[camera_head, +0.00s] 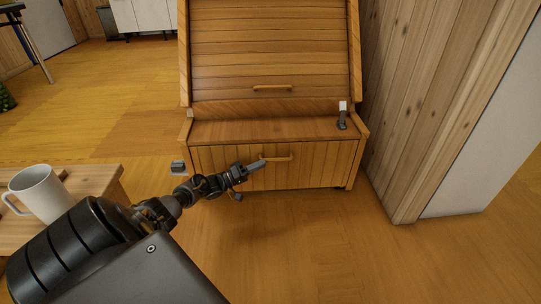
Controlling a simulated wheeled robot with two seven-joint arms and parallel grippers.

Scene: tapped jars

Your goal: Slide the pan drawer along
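The pan drawer (325,167) is the light wooden slatted front at the bottom of a wooden cabinet. It looks about flush with the cabinet sides, though small gaps are hard to judge. Its short wooden bar handle (283,157) is at mid-front. My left arm comes in from the lower left, and my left gripper (254,171) is at the drawer front. A pale finger reaches to the left end of the handle. I cannot tell whether it touches the handle, or how far apart the fingers are. My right gripper is out of view.
The cabinet's slanted upper front (270,50) has its own handle (272,87). A small grey and white object (343,116) stands on the ledge. A white mug (40,192) sits on a wooden table (95,181) at left. A wooden wall (425,100) closes the right; floor in front is clear.

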